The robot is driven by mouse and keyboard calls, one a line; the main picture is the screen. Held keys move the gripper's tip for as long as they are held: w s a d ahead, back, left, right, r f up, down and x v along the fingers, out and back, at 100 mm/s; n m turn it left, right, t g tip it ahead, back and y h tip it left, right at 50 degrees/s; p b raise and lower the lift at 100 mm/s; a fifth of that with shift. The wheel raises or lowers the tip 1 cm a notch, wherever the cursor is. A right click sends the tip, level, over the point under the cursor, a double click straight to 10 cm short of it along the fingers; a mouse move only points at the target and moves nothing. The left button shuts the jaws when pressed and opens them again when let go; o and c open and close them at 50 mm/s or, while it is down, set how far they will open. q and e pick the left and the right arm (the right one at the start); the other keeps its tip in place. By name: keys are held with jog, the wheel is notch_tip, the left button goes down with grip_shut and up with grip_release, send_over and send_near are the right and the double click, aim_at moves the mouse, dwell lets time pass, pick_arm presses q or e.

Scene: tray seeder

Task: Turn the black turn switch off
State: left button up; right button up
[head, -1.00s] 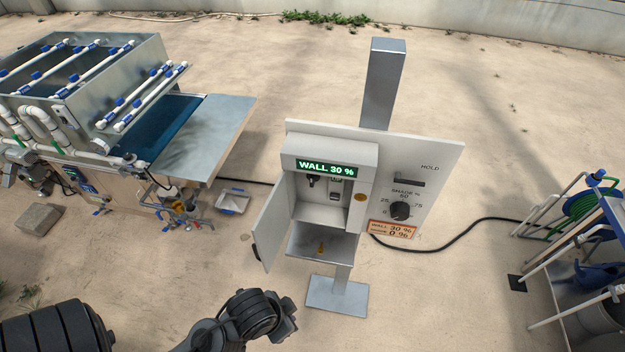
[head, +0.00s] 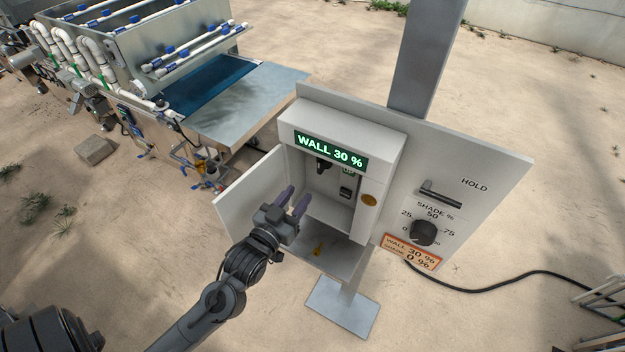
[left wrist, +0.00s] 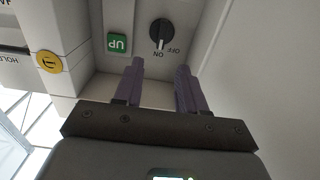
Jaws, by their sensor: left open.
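The black turn switch (left wrist: 161,33) is a round knob with a white pointer line, on a pale panel at the top of the left wrist view. That view is upside down, and the pointer faces the ON label; OFF is beside it. My left gripper (head: 297,199) is open and empty at the open front of the grey control box (head: 345,128). In the left wrist view its two purple fingers (left wrist: 159,69) point toward the switch, apart from it. My right gripper is out of view.
A yellow disc (head: 370,200) is on the box front. The box's door (head: 250,195) stands open at left. The display (head: 330,151) reads WALL 30 %. A shade dial (head: 424,233) and HOLD lever (head: 440,193) are at right.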

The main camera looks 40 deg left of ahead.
aim_at(319, 168)
pick_arm(q)
jog(key=x, duration=1)
jog(key=shift+s+a+f+p, duration=0.1)
jog(key=shift+a+f+p, duration=0.05)
jog(key=shift+f+p, duration=0.15)
jog(key=shift+w+a, duration=0.1)
jog(key=shift+w, duration=0.45)
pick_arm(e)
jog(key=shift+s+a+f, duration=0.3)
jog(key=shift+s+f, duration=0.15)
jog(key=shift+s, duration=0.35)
pick_arm(q)
grip_shut()
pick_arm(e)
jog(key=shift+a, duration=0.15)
